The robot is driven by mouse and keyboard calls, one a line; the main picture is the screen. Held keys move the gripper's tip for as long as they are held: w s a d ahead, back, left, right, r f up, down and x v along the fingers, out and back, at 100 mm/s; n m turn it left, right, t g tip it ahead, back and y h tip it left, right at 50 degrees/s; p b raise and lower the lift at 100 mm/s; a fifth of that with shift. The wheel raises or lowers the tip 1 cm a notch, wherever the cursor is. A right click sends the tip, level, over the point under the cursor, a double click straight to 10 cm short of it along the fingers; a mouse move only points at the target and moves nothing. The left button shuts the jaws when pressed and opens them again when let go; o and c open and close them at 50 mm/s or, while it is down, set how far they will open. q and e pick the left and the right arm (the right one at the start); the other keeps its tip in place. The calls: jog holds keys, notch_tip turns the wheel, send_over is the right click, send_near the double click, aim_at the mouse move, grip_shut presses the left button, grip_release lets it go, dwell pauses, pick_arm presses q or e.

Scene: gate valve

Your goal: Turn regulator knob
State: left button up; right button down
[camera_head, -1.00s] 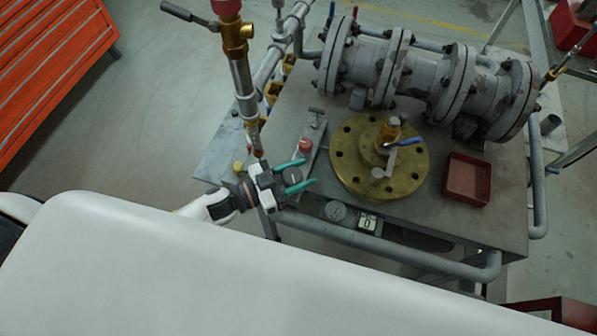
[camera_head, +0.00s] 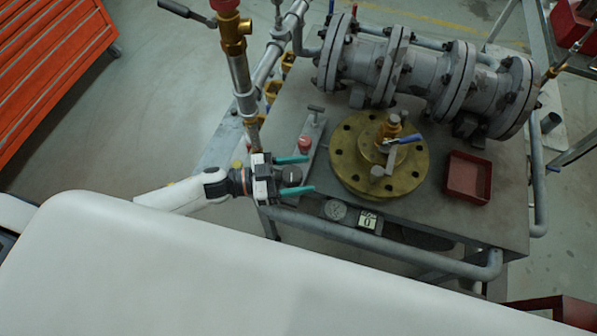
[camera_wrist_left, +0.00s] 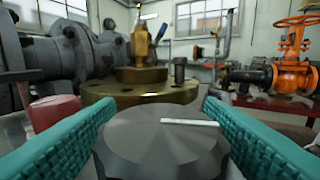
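The regulator knob (camera_head: 291,175) is a dark grey, round knob near the table's left front edge. In the left wrist view the knob (camera_wrist_left: 162,140) fills the lower middle, with a white line pointing right on its top. My left gripper (camera_head: 311,173) has two teal fingers spread, one on each side of the knob. In the left wrist view the fingers stand close to the knob's sides; I cannot tell whether they touch it. My right gripper is not in view.
A red button (camera_head: 304,143) sits just behind the knob. A brass flange (camera_head: 348,180) with a blue-handled valve stands to the right. A vertical pipe (camera_head: 241,80) rises behind my gripper. A gauge (camera_head: 335,210) is at the front. A red tray (camera_head: 467,177) lies farther right.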

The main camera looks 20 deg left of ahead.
pick_arm(q)
jog(key=shift+s+a+f, duration=0.1)
jog(key=shift+s+a, duration=0.2)
jog(key=shift+a, duration=0.15)
jog(key=b+v, duration=0.2)
jog(key=v, duration=0.9)
